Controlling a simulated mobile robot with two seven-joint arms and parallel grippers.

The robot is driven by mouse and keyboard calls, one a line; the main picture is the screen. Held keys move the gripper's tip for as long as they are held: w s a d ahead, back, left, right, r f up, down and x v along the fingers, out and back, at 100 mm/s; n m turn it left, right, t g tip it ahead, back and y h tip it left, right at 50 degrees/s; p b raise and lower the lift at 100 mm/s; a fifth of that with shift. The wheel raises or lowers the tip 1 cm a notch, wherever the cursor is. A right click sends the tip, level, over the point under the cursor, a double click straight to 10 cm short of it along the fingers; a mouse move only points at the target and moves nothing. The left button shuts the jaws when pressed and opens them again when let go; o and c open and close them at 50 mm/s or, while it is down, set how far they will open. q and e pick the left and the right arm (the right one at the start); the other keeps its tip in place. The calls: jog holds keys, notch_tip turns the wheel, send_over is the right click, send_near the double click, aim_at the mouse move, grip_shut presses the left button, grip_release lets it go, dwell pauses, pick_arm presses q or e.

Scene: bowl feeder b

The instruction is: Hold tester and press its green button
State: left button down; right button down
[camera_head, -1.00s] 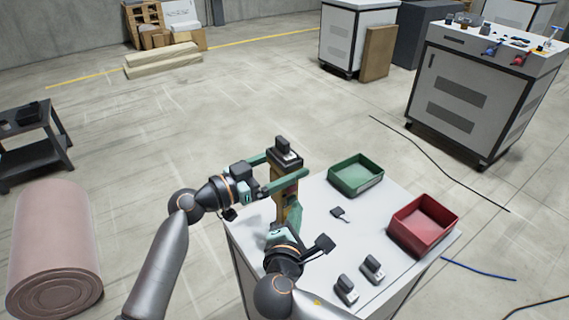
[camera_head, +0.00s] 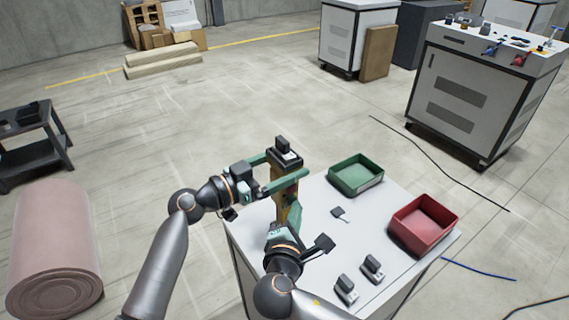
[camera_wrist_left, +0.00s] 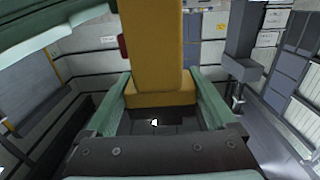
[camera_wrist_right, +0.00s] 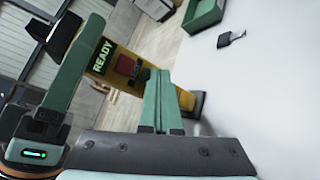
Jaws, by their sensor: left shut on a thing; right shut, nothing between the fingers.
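The yellow tester (camera_head: 279,213) stands upright in my left gripper (camera_head: 284,171), whose green fingers lie on either side of it. In the left wrist view the yellow body (camera_wrist_left: 157,50) sits between both fingers. In the right wrist view its face shows a READY label (camera_wrist_right: 103,55) and a red square (camera_wrist_right: 126,66); I cannot make out a green button. My right gripper (camera_head: 295,207) is shut and empty, its fingertips close to the tester's face; I cannot tell whether they touch. A dark block with a pale base (camera_head: 284,148) shows at the tester's top.
A green bin (camera_head: 372,184) and a red bin (camera_head: 447,235) stand on the white table (camera_head: 325,193). Two dark-and-white devices (camera_head: 346,290) (camera_head: 372,268) stand near the front. A small dark piece (camera_head: 339,213) lies between tester and bins.

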jog(key=shift+s+d, duration=0.3)
jog(key=shift+s, duration=0.1)
jog(key=shift+s, duration=0.1)
jog(key=s+d, duration=0.1)
jog(key=s, duration=0.1)
jog(key=s+d, duration=0.2)
jog(key=shift+s+d, duration=0.15)
jog(key=shift+s, duration=0.25)
pick_arm(q)
grip_release()
